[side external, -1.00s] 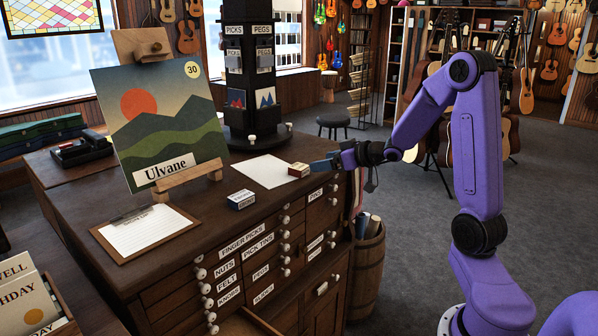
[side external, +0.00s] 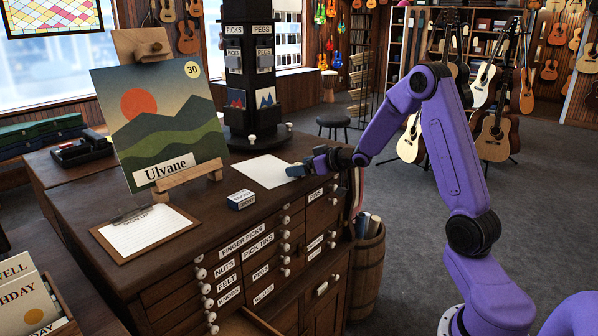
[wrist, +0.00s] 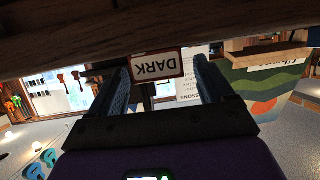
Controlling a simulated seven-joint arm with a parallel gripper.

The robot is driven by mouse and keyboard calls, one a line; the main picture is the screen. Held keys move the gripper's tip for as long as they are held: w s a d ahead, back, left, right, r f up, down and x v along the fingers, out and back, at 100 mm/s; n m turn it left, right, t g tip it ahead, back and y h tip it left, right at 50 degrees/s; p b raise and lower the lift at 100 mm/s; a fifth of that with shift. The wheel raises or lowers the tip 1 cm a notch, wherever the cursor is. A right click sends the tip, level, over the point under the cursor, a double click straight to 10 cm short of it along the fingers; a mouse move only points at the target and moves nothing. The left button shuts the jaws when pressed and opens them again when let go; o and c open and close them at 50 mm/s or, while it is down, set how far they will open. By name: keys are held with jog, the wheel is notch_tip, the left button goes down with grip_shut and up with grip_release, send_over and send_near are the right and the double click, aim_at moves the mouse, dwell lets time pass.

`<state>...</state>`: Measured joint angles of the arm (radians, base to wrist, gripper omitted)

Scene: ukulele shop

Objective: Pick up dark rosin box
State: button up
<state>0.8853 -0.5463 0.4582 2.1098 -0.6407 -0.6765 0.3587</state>
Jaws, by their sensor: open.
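The dark rosin box (wrist: 158,66) shows its white "DARK" label, upside down, in the wrist view. My gripper (side external: 300,168) is open, low over the right edge of the cabinet top, and mostly hides the box in the side view. Its two fingers also show in the wrist view (wrist: 162,72). I cannot tell how far the box reaches between the fingers. Another small box (side external: 241,199), white and blue, sits apart on the cabinet top.
A white sheet (side external: 262,172) lies left of my gripper. A dark display tower (side external: 249,85) stands behind it. A barrel (side external: 368,270) is below the edge.

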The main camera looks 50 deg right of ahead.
jog(key=c, duration=1)
jog(key=shift+r, duration=0.1)
jog(key=shift+c, duration=0.2)
